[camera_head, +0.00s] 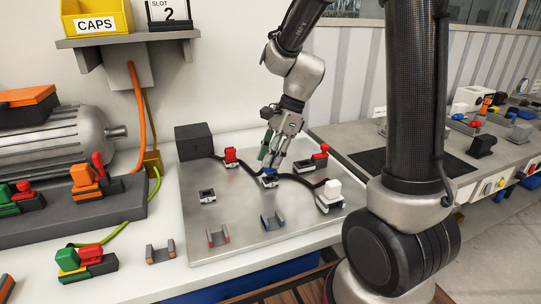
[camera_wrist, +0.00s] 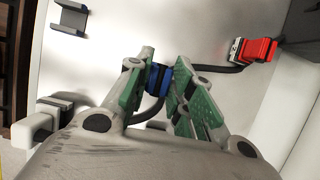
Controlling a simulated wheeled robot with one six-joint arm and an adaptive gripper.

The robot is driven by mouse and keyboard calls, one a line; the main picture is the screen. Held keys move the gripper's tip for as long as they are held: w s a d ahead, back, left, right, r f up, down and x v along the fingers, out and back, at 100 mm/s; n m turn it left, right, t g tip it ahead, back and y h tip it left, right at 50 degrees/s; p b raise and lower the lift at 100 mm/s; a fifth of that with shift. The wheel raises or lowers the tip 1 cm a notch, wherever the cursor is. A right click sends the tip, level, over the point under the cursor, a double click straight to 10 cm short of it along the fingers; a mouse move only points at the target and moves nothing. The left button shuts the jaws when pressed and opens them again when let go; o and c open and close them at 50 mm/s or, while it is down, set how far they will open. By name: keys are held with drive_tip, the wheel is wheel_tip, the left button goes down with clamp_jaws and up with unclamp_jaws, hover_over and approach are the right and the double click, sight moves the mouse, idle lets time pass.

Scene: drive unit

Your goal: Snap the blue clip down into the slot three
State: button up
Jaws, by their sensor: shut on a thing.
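The blue clip (camera_head: 269,172) is between the fingertips of my gripper (camera_head: 272,163), low over the grey metal plate (camera_head: 245,240). A pale base shows just under it, but I cannot tell whether the clip is seated in it. In the wrist view the blue clip (camera_wrist: 158,78) sits between the green finger pads of my gripper (camera_wrist: 160,77), which is shut on it. The black cable (camera_wrist: 223,69) runs to the clip from both sides. No slot number is readable near the clip; a sign on the shelf reads "SLOT 2" (camera_head: 170,12).
Red clips (camera_head: 231,156) (camera_head: 320,156) and a white clip (camera_head: 331,192) stand on the plate along the cable. A blue-ended bracket (camera_head: 272,221), a red-ended bracket (camera_head: 218,237) and an empty small base (camera_head: 207,195) lie nearer. A black box (camera_head: 194,140) stands at the back.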

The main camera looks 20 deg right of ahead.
drive_tip(key=shift+f, duration=0.15)
drive_tip(key=shift+f, duration=1.1)
drive_tip(key=o, duration=1)
drive_tip(key=shift+f, duration=0.1)
drive_tip(key=shift+a+r+v, duration=0.1)
drive_tip(key=shift+a+v, duration=0.15)
drive_tip(key=shift+v, duration=2.55)
drive_tip(key=shift+a+r+v, duration=0.1)
drive_tip(key=shift+a+v, duration=0.2)
drive_tip(key=shift+v, duration=2.45)
drive_tip(key=shift+a+r+v, duration=0.15)
drive_tip(key=shift+a+v, duration=0.1)
drive_tip(key=shift+v, duration=2.55)
